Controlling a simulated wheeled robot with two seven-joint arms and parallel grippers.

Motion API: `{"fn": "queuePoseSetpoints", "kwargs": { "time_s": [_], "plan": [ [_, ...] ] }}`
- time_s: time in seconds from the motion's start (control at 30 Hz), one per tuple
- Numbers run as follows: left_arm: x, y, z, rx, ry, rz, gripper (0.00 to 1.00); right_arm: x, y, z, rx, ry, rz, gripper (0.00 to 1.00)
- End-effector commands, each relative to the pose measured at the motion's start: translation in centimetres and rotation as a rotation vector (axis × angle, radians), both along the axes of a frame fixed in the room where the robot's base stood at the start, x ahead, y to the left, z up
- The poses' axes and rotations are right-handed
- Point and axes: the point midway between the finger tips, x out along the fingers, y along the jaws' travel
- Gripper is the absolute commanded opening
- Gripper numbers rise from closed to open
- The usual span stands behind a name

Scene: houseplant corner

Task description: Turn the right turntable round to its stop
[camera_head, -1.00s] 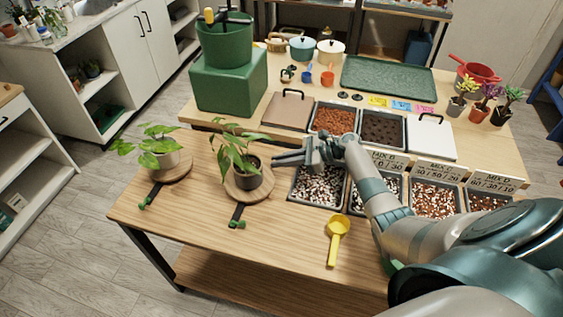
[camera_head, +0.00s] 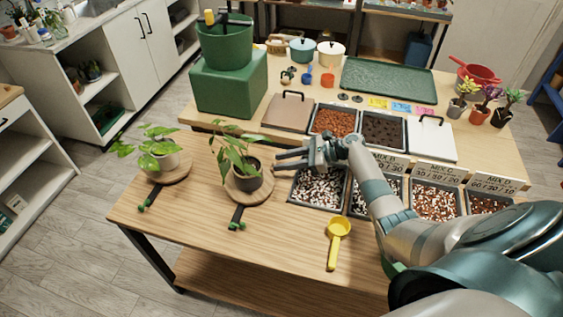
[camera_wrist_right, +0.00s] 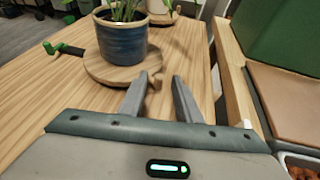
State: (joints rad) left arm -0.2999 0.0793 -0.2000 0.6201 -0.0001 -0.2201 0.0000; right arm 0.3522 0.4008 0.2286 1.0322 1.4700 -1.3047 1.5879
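The right turntable (camera_head: 232,193) is a round wooden disc on the left part of the wooden table, with a potted leafy plant (camera_head: 236,158) standing on it. In the right wrist view the same disc (camera_wrist_right: 105,70) carries a dark blue pot (camera_wrist_right: 122,42), and a small wooden peg shows at its near edge. A dark strip with a green stop piece (camera_head: 237,225) reaches out from under the disc. My right gripper (camera_head: 276,161) is open and empty beside the disc, its fingertips pointing at the peg. Whether a finger touches the peg, I cannot tell. My left gripper is out of view.
The left turntable (camera_head: 178,178) with another plant stands farther left. A yellow scoop (camera_head: 338,240) lies in front. A green block (camera_head: 228,85) stands behind. The table's front left is clear.

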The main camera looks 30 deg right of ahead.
Motion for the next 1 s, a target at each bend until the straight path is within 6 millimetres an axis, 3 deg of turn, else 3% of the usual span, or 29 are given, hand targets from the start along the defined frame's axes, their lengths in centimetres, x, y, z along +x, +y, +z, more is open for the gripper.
{"fn": "queuePoseSetpoints", "kwargs": {
  "time_s": [0.7, 1.0],
  "plan": [
    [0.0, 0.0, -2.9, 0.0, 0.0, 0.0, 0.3, -7.2, -9.7, 4.6, -0.003, 0.001, -0.002, 0.31],
    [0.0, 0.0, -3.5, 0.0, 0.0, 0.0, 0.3, -9.0, -12.0, 6.0, 0.0, 0.001, -0.001, 0.31]
  ]
}}
